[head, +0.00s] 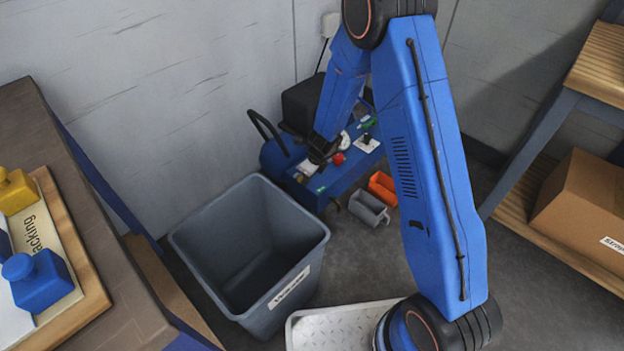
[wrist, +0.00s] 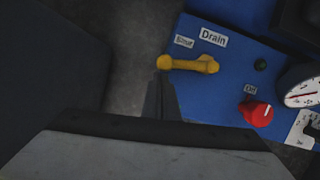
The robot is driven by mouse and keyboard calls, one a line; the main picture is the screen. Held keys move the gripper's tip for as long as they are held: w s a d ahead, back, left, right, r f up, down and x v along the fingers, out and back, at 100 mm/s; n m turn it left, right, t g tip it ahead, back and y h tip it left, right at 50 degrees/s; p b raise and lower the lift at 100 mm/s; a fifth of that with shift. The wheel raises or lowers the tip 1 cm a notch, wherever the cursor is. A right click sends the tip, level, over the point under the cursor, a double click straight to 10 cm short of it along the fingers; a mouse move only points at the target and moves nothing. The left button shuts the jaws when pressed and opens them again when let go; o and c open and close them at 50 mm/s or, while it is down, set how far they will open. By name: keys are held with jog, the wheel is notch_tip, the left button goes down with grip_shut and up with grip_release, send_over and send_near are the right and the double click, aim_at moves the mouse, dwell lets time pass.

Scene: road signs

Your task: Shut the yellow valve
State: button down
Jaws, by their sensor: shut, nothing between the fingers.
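The yellow valve (wrist: 190,63) is on the blue panel (wrist: 225,80) in the wrist view. Its lever lies nearly level in the picture, with a thicker rounded part at its right. A "Drain" label (wrist: 213,38) and a smaller label that seems to read "Shut" (wrist: 184,42) are just above it. My gripper (wrist: 162,82) is shut and empty, its tip close to the lever's left end; I cannot tell if they touch. In the head view my gripper (head: 318,155) is low over the blue machine (head: 345,172), and the valve cannot be made out clearly there.
A red knob (wrist: 257,112) labelled "Off" and a round gauge (wrist: 303,88) are right of the valve. A grey bin (head: 250,255) stands before the machine. Orange (head: 382,187) and grey (head: 368,208) small bins are on the floor beside it. Benches flank both sides.

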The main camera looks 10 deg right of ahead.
jog(key=shift+w+a, duration=0.2)
jog(key=shift+a, duration=0.3)
jog(key=shift+w+a, duration=0.2)
jog(key=shift+a, duration=0.35)
jog(key=shift+w+a+r, duration=0.1)
jog(key=shift+w+a, duration=0.05)
jog(key=shift+w, duration=0.05)
